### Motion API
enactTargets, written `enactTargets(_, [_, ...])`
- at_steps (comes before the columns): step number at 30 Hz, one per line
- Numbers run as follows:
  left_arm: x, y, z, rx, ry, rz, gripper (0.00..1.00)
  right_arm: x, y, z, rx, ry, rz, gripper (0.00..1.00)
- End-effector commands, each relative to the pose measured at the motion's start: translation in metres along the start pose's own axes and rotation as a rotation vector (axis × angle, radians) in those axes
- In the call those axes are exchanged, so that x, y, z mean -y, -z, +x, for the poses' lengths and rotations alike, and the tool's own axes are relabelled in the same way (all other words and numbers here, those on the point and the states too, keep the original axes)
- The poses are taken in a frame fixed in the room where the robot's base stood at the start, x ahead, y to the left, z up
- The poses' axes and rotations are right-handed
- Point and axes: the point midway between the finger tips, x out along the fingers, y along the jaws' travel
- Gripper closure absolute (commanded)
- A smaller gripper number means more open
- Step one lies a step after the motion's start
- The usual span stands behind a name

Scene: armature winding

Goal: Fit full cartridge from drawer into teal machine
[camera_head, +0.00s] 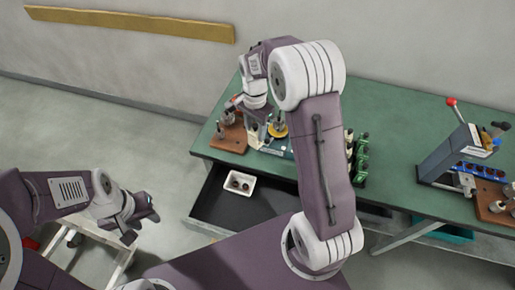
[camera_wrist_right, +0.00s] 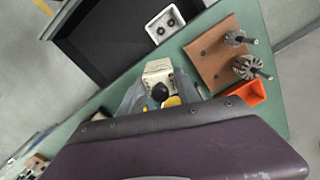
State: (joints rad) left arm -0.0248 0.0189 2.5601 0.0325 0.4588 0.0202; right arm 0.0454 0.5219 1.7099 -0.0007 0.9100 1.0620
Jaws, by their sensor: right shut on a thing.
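The drawer (camera_head: 255,207) under the green bench is open. It holds a white tray (camera_head: 252,197) with dark round cartridge-like pieces, also seen in the right wrist view (camera_wrist_right: 161,27). A small machine (camera_head: 252,140) with a yellow disc stands on the bench above the drawer. In the right wrist view a cream block (camera_wrist_right: 158,70) shows beyond the fingers. My right gripper (camera_wrist_right: 162,88) is at this machine, shut on a small dark knob-like thing (camera_wrist_right: 159,92); its exact identity is unclear. My left gripper (camera_head: 142,226) is empty and open, away from the bench.
A brown board (camera_wrist_right: 212,60) with armatures stands beside an orange bin (camera_wrist_right: 250,94). Green racks (camera_head: 361,160) are to the right of my right arm. Another machine (camera_head: 445,155) with a red-knobbed lever stands at the far right. Floor at left is mostly clear.

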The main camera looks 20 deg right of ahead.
Motion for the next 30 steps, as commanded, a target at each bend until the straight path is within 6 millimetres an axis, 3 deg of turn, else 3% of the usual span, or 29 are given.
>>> enactTargets(1, [0.0, 0.001, -0.011, 0.0, 0.0, 0.0, 0.64, 0.011, 0.016, -0.015, -0.002, 0.003, 0.117, 1.0])
enactTargets(6, [-0.001, 0.004, -0.038, 0.0, 0.0, 0.0, 0.64, 0.034, 0.082, -0.048, 0.001, -0.002, 0.568, 1.0])
enactTargets(9, [-0.001, 0.006, -0.053, 0.0, 0.0, 0.0, 0.64, 0.036, 0.119, -0.059, 0.001, -0.005, 0.763, 1.0])
enactTargets(13, [-0.001, 0.007, -0.064, 0.0, 0.0, 0.0, 0.64, 0.032, 0.153, -0.064, 0.001, -0.004, 0.898, 1.0])
enactTargets(20, [-0.002, 0.009, -0.085, 0.0, 0.0, 0.0, 0.64, 0.014, 0.197, -0.066, 0.001, -0.003, 1.03, 1.0])
enactTargets(26, [-0.002, 0.011, -0.11, 0.0, 0.0, 0.0, 0.64, -0.023, 0.232, -0.056, 0.002, -0.007, 1.131, 1.0])
enactTargets(28, [-0.002, 0.012, -0.113, 0.0, 0.0, 0.0, 0.64, -0.036, 0.237, -0.048, 0.002, -0.006, 1.156, 1.0])
enactTargets(30, [-0.002, 0.011, -0.101, -0.001, 0.0, 0.0, 0.64, -0.041, 0.238, -0.022, 0.002, -0.006, 1.166, 1.0])
